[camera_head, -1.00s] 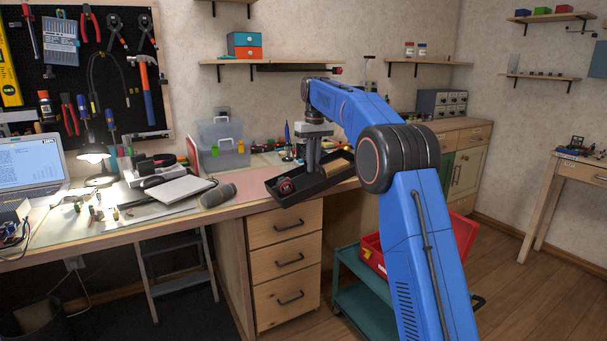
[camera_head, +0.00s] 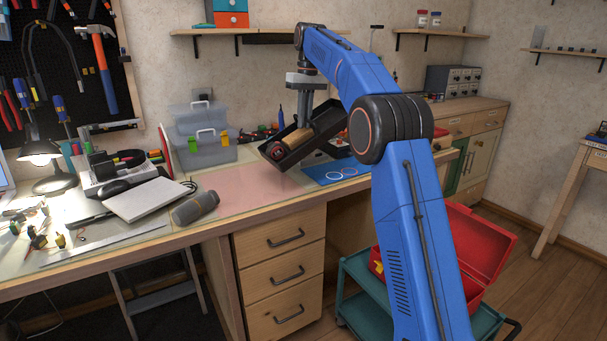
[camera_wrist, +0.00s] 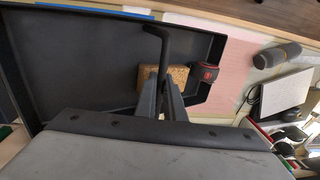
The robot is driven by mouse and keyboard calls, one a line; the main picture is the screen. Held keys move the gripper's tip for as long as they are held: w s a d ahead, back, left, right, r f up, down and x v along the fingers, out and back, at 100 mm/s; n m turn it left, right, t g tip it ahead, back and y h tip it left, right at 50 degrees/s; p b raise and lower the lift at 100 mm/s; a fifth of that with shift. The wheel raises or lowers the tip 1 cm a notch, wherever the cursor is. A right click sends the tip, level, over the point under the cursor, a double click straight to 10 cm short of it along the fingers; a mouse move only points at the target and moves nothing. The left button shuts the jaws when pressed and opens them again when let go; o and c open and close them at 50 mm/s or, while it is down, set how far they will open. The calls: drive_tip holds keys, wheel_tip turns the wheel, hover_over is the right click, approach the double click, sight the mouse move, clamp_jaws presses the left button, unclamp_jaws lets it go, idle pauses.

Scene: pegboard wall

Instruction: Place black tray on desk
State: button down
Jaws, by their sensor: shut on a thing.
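The black tray (camera_head: 312,146) hangs tilted in the air above the right part of the desk (camera_head: 215,229), with its left end lower. It holds a tan block (camera_head: 298,138) and a small dark red-and-black item (camera_head: 277,151). My gripper (camera_head: 303,112) points down and is shut on the tray. In the wrist view the tray (camera_wrist: 80,65) fills the left and middle, and my gripper's fingers (camera_wrist: 165,88) reach down to it near the tan block (camera_wrist: 165,79). The exact grip contact is partly hidden.
A pink mat (camera_head: 240,184) lies clear on the desk, left of a blue mat (camera_head: 332,172) with rings. A grey cylindrical item (camera_head: 195,207) and a white notebook (camera_head: 145,198) lie further left. A clear toolbox (camera_head: 205,140) stands behind. A teal cart (camera_head: 366,295) carries an open red box.

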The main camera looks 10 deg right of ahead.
sight(308, 140)
drive_tip(key=shift+f+g+y, duration=0.1)
drive_tip(key=shift+g+y, duration=0.3)
drive_tip(key=shift+y, duration=1.5)
wheel_tip(308, 140, down, 10)
drive_tip(key=shift+d+r, duration=0.1)
drive_tip(key=shift+r, duration=0.1)
drive_tip(key=c, duration=1.9)
unclamp_jaws()
drive_tip(key=shift+o, duration=0.2)
drive_tip(key=v, duration=1)
drive_tip(key=shift+w+d+r, duration=0.2)
drive_tip(key=shift+w+r, duration=0.05)
drive_tip(key=shift+r, duration=0.05)
drive_tip(key=shift+d+r, duration=0.25)
drive_tip(key=shift+r, duration=0.3)
drive_tip(key=shift+r, duration=0.1)
